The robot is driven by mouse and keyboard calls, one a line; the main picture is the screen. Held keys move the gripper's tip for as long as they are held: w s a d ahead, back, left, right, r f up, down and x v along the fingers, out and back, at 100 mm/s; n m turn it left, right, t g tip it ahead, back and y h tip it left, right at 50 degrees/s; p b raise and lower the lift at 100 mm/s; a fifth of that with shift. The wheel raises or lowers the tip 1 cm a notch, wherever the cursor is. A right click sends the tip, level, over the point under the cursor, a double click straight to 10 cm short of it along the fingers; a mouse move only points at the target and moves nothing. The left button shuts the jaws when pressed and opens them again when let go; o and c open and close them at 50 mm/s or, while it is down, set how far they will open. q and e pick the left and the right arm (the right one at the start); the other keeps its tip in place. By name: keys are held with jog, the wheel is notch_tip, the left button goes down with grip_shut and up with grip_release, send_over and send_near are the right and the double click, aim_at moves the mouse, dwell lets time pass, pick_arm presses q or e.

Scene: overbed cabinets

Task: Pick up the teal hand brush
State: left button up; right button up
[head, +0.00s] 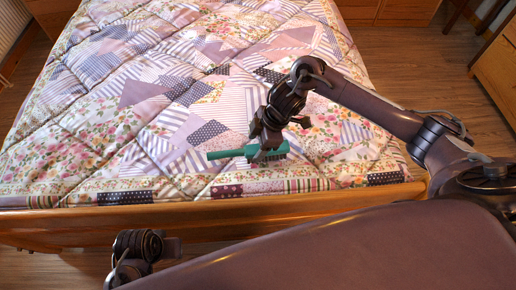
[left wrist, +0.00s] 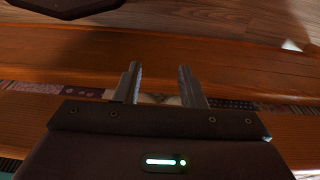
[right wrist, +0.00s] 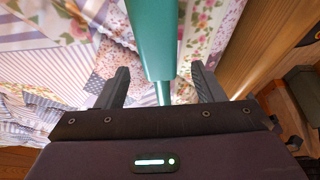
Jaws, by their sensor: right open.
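The teal hand brush (head: 228,154) lies on the quilt near the bed's front edge, its handle pointing left in the head view. My right gripper (head: 264,146) is over the brush's right part and hides some of it. In the right wrist view, the brush (right wrist: 152,40) runs down between the two parted fingers of the right gripper (right wrist: 160,72). A gap shows on each side, so the fingers look clear of it. My left gripper (left wrist: 158,72) is open and empty, in front of the wooden bed edge.
The bed (head: 290,208) has a wooden front rail and a patchwork quilt (head: 140,95), with free room around the brush. A wooden cabinet (head: 497,65) stands at the right. Bare wood floor (head: 410,60) lies between it and the bed.

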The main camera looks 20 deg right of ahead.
aim_at(254, 149)
jog(key=b+x, duration=0.1)
jog(key=x, duration=0.3)
jog(key=shift+f, duration=0.35)
jog(key=shift+w+a+f, duration=0.1)
jog(key=shift+a+f, duration=0.05)
jog(key=shift+f, duration=0.1)
pick_arm(q)
jog(key=r, duration=0.3)
jog(key=shift+s+d+r, duration=0.1)
jog(key=shift+s+d, duration=0.05)
jog(key=shift+d, duration=0.25)
pick_arm(e)
jog(key=c, duration=1.1)
jog(key=shift+r, duration=0.1)
jog(key=shift+c, duration=0.2)
